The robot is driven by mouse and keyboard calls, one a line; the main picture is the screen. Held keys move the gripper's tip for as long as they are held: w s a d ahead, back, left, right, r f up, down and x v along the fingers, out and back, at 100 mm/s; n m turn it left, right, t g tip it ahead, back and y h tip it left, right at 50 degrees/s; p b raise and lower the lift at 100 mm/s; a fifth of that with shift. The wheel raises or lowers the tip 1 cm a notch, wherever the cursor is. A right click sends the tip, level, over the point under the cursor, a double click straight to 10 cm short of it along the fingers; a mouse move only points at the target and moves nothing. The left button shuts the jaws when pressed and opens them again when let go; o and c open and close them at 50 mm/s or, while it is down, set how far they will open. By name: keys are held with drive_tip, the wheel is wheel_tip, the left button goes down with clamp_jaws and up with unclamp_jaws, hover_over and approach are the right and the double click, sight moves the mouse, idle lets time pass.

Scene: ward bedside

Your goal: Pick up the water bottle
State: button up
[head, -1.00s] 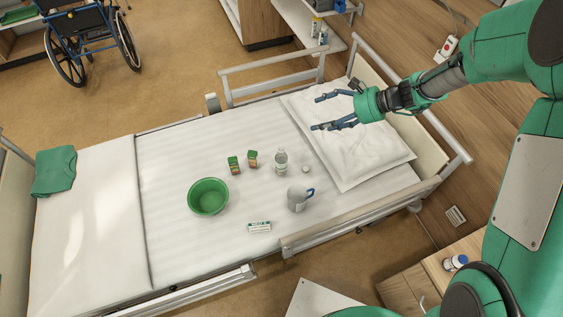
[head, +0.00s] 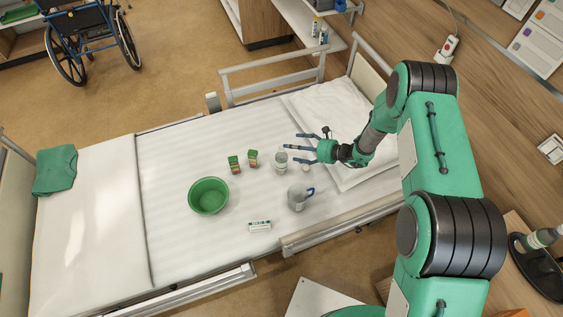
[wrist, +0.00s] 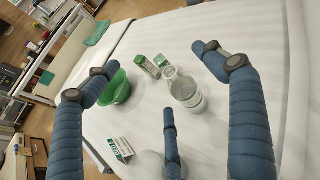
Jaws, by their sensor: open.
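The clear water bottle (head: 281,163) stands upright on the white bed sheet, left of the pillow. In the wrist view the bottle (wrist: 187,95) stands ahead, between the spread fingers and nearer the right-hand one. My gripper (head: 300,148) is open and empty, with its fingers pointing left at the bottle. In the head view the fingertips lie close to the bottle; whether any finger touches it I cannot tell.
Two small green cartons (head: 243,161) stand left of the bottle. The pillow (head: 345,118) lies behind my gripper.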

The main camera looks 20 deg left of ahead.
sight(285, 165)
drive_tip(key=f+m, duration=0.1)
drive_tip(key=f, duration=0.4)
drive_tip(key=s+f+m+t, duration=0.1)
drive_tip(key=f, duration=0.4)
drive_tip(key=s+f+m+t, duration=0.1)
drive_tip(key=f, duration=0.4)
drive_tip(key=shift+s+a+m, duration=0.1)
drive_tip(key=shift+a+m, duration=0.2)
drive_tip(key=shift+x, duration=1.1)
drive_tip(key=shift+b+x, duration=0.65)
drive_tip(key=shift+x, duration=1.95)
drive_tip(key=shift+d+f, duration=0.1)
drive_tip(key=shift+f, duration=0.05)
drive_tip(key=c, duration=1.5)
drive_tip(key=shift+o, duration=0.2)
drive_tip(key=shift+r, duration=0.3)
